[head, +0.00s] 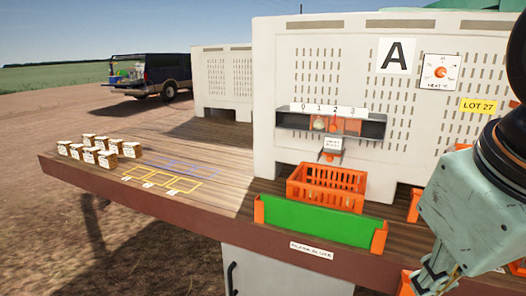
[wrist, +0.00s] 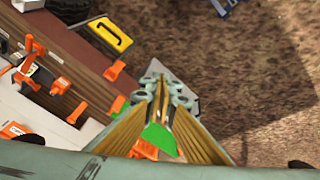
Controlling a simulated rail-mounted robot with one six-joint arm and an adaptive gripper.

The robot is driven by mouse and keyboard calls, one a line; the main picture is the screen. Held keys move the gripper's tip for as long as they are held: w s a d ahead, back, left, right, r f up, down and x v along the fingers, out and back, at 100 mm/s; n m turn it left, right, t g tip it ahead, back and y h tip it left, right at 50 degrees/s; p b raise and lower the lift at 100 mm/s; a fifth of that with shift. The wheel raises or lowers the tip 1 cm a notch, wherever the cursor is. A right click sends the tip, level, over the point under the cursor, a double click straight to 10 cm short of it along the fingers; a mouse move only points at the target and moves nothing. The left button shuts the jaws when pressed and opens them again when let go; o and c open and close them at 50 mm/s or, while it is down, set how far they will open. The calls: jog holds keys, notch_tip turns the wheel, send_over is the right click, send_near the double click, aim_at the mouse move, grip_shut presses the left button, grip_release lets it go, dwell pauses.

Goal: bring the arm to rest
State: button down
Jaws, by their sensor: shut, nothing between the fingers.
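My gripper (head: 436,280) hangs at the lower right of the head view, partly cut off by the bottom edge, in front of the bench's right part. In the wrist view my gripper (wrist: 160,88) points away from the camera with its fingers together and nothing held. A patch of green and orange shows behind the finger linkage there; I cannot tell which part it belongs to. My pale green arm fills the right edge of the head view.
A wooden bench (head: 225,195) carries small labelled boxes (head: 90,150), yellow and blue outlines, an orange crate (head: 325,190) and a green panel (head: 315,222) between orange ends. A white slotted wall (head: 400,110) with a numbered shelf (head: 365,128) stands behind. Bare ground (wrist: 260,70) shows right of my gripper.

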jog(key=s, duration=0.1)
jog(key=s+a+f+m, duration=0.1)
jog(key=s+a+m+y, duration=0.1)
jog(key=s, duration=0.1)
jog(key=shift+a+f+b, duration=0.25)
jog(key=shift+f+b, duration=0.05)
jog(key=shift+b, duration=0.05)
dwell(0.9)
jog(key=shift+r+p, duration=0.5)
jog(key=shift+p, duration=0.05)
jog(key=shift+f, duration=0.15)
notch_tip(320, 180, down, 14)
jog(key=b, duration=1.4)
dwell(0.4)
notch_tip(320, 180, up, 26)
jog(key=p, duration=2.6)
